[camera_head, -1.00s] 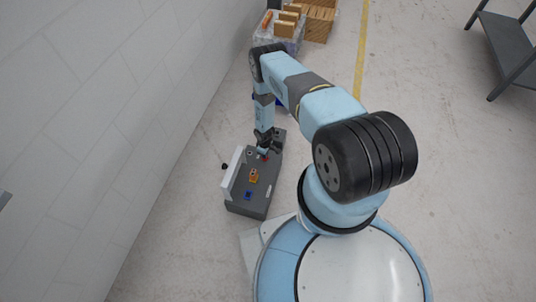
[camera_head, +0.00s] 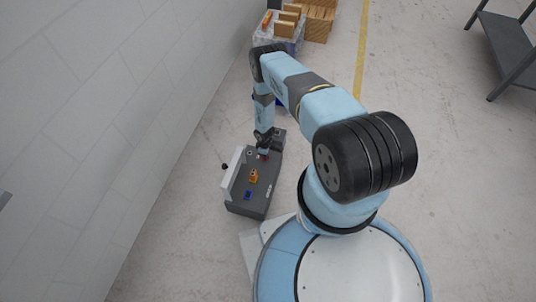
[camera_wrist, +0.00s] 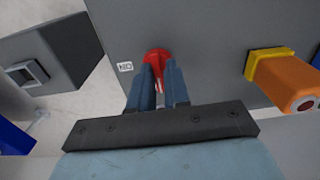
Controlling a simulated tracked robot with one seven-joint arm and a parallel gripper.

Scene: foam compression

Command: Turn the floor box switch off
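The grey floor box (camera_head: 245,205) lies on the floor beside the wall. A red switch (camera_wrist: 157,55) is on its face, with a small white label (camera_wrist: 125,67) beside it. My gripper (camera_wrist: 158,68) is at the red switch, with one blue finger on either side of it. Red fills the narrow gap between the fingertips. I cannot tell whether the fingers press on it or only straddle it. The fingers hide part of the switch. In the head view my gripper (camera_head: 263,153) is over the far part of the box.
An orange knob on a yellow base (camera_wrist: 290,80) is to the right on the box; a blue part (camera_head: 248,195) is nearer. A grey block with a square socket (camera_wrist: 45,60) is at the left. Crates (camera_head: 318,22) stand behind.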

